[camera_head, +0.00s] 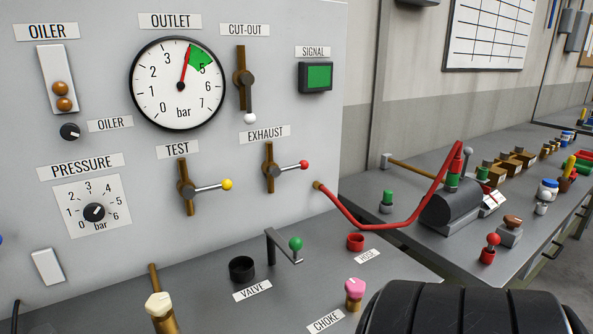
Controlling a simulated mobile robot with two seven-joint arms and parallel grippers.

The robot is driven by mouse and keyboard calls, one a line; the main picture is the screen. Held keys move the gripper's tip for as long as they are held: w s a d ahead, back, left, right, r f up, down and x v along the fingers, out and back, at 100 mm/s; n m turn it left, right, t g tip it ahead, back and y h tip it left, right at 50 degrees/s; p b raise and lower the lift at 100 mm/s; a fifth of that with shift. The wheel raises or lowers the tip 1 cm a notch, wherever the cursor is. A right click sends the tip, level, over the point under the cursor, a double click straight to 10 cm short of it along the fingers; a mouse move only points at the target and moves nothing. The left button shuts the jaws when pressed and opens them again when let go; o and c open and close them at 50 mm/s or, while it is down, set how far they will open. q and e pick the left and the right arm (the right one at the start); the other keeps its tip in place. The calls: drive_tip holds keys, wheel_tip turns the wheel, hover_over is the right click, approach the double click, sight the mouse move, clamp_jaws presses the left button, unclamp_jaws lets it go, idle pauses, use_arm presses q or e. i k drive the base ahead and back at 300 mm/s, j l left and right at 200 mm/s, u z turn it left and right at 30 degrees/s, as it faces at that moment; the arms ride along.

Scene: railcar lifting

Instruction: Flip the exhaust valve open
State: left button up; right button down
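The exhaust valve (270,170) is on the upright grey panel, below its EXHAUST label (265,134). It has a brown body on a short vertical brass pipe. Its thin lever ends in a red knob (304,165) and points right, nearly level and crosswise to the pipe. Nothing touches the lever. Neither of my grippers shows in the head view.
Left of it is the test valve (186,188), its yellow-knobbed lever also pointing right. Above is the cut-out valve (242,78), lever down. A red hose (392,226) leaves the panel at lower right. A dark rounded shape (470,312) fills the bottom right.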

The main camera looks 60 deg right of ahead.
sight(275, 172)
drive_tip(key=l+z, duration=0.1)
drive_tip(key=z, duration=1.85)
drive_tip(key=i+l, duration=0.15)
drive_tip(key=l, duration=0.2)
drive_tip(key=i+l+z, duration=0.1)
drive_tip(key=l, duration=0.2)
drive_tip(key=i+l, duration=0.15)
drive_tip(key=l, duration=0.2)
drive_tip(key=i+l+z, duration=0.1)
drive_tip(key=l, duration=0.2)
drive_tip(key=i+l, duration=0.05)
